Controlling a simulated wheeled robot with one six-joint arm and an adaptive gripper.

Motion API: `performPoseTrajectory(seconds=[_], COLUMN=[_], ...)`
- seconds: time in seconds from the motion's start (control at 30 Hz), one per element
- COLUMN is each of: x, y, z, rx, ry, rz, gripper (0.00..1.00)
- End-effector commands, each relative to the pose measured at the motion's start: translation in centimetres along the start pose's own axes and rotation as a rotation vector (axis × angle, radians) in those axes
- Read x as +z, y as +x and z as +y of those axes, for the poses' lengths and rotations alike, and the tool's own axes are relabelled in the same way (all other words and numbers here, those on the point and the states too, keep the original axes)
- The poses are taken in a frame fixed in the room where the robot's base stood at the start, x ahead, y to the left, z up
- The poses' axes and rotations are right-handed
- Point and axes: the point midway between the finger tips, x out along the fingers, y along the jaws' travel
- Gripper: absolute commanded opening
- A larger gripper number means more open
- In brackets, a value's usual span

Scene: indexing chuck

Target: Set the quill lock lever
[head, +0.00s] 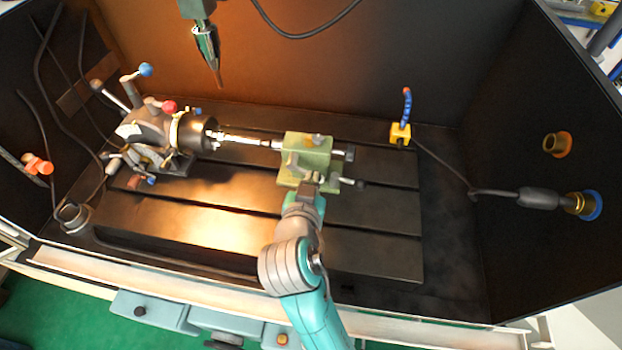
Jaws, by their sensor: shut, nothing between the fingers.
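The green tailstock (308,146) stands on the slotted table, right of the chuck, with its quill end toward a shiny workpiece. A dark knob (347,153) sticks out on its right side. A short dark-ended handle (354,182) shows lower on the right; I cannot tell which of these small parts is the quill lock lever. My gripper (294,165) is at the near side of the tailstock, shut and seemingly empty. It hides part of the tailstock's front, and I cannot tell whether it touches it.
The indexing chuck (190,133) with red-knobbed and blue-knobbed levers stands left, holding the workpiece (245,139). A pointed tool (207,45) hangs above. A yellow block with a blue hose (400,133) stands at right. Dark walls enclose the table (190,235); its front is clear.

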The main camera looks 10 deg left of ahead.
Motion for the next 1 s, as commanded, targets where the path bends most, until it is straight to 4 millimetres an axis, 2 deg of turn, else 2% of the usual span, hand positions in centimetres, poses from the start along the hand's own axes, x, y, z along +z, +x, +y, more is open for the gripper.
performPoseTrajectory(seconds=[0.47,1.0], x=[0.8,2.8], y=[0.3,1.1], z=[0.0,-0.9], rx=[-0.057,-0.233], ry=[0.143,0.585], rz=[-0.002,-0.001], gripper=[0.00,0.00])
